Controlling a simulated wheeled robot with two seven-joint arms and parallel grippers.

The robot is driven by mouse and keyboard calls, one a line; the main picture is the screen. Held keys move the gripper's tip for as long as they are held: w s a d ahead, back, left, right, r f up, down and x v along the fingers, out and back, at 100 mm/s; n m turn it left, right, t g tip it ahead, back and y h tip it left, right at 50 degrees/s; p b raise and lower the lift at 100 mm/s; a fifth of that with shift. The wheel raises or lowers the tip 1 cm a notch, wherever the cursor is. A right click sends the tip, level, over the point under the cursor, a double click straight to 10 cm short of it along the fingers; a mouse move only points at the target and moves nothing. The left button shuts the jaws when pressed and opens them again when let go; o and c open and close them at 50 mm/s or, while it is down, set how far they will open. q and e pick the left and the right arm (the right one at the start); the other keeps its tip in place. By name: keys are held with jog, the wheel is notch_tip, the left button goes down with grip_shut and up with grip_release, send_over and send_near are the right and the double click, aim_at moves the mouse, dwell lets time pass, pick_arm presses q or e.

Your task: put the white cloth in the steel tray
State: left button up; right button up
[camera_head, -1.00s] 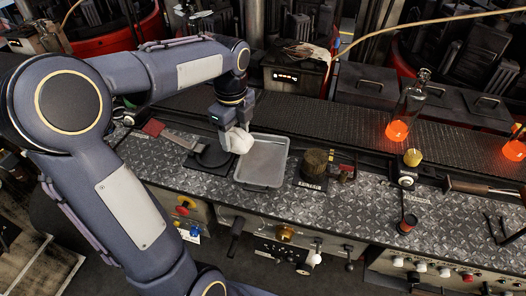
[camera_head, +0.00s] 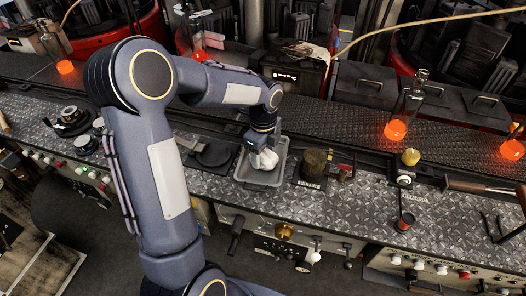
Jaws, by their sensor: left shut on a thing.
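The white cloth (camera_head: 265,159) is a crumpled bundle in the camera_head view, a little right of the middle. My left gripper (camera_head: 260,148) is shut on it and points down. The steel tray (camera_head: 262,185) is a shallow grey rectangle on the checkered metal bench. The cloth is over the tray's inside, near its middle; I cannot tell whether it touches the tray floor. The gripper and arm hide part of the tray's back left side. My right gripper is not in view.
Behind runs a conveyor (camera_head: 350,128) with glowing-bottomed bottles, one a clear bottle (camera_head: 408,105). Bare bench (camera_head: 350,200) lies right of the tray.

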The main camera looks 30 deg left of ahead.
pick_arm(q)
jog(key=shift+f, duration=0.15)
jog(key=o, duration=0.9)
jog(key=shift+o, duration=0.2)
notch_tip(320, 180, up, 12)
jog(key=s+d+f+n+t+h, duration=0.1)
jog(key=s+d+n+t+h, duration=0.1)
jog(key=s+n, duration=0.8)
jog(key=s+d+n+t+h, duration=0.1)
jog(key=s+d+n+t, duration=0.2)
jog(key=s+n, duration=0.7)
jog(key=shift+s+d+f+t+h, duration=0.3)
jog(key=shift+s+d+f+h, duration=0.1)
jog(key=shift+s+d, duration=0.75)
